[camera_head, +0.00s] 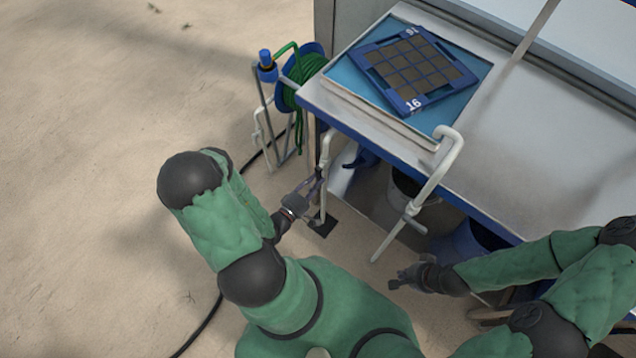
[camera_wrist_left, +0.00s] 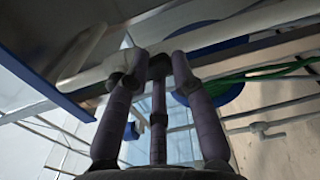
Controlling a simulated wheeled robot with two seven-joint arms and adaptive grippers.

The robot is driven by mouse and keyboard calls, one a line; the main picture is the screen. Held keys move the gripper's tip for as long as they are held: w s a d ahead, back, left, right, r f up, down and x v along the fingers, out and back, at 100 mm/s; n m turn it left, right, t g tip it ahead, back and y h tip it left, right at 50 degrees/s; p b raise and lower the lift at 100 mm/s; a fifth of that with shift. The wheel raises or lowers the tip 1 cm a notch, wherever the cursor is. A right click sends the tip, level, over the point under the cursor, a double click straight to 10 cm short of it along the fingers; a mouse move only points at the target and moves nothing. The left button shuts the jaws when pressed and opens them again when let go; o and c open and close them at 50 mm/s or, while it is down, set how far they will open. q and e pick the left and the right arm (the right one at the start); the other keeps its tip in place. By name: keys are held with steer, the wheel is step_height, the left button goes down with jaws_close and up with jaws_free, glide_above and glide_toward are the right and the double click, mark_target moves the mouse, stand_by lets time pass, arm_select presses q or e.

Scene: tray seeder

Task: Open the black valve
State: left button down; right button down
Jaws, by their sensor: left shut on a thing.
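My left gripper (camera_head: 314,187) is at the upright white pipe (camera_head: 326,150) by the bench's left corner. In the left wrist view, the dark fingers of my left gripper (camera_wrist_left: 153,68) close at the white pipe (camera_wrist_left: 230,28), around a small dark part on it. That part looks like the black valve and is mostly hidden by the fingers, so its turn position cannot be told. My right gripper (camera_head: 408,278) is empty, with its fingers spread, in front of the bench near a second white pipe.
The bench (camera_head: 530,130) holds a blue tray (camera_head: 365,52) with dark cells, in a light-blue basin. A second white pipe (camera_head: 440,175) stands in front of the bench. A green hose reel (camera_head: 303,66) is behind the left pipe.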

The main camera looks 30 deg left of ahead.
arm_select(q)
steer(key=shift+a+m, duration=0.25)
steer(key=shift+m, duration=0.45)
steer(key=shift+f, duration=0.1)
steer(key=c, duration=1.1)
jaws_free()
steer(key=shift+o, duration=0.2)
steer(key=s+a, duration=0.1)
steer(key=s, duration=1.1)
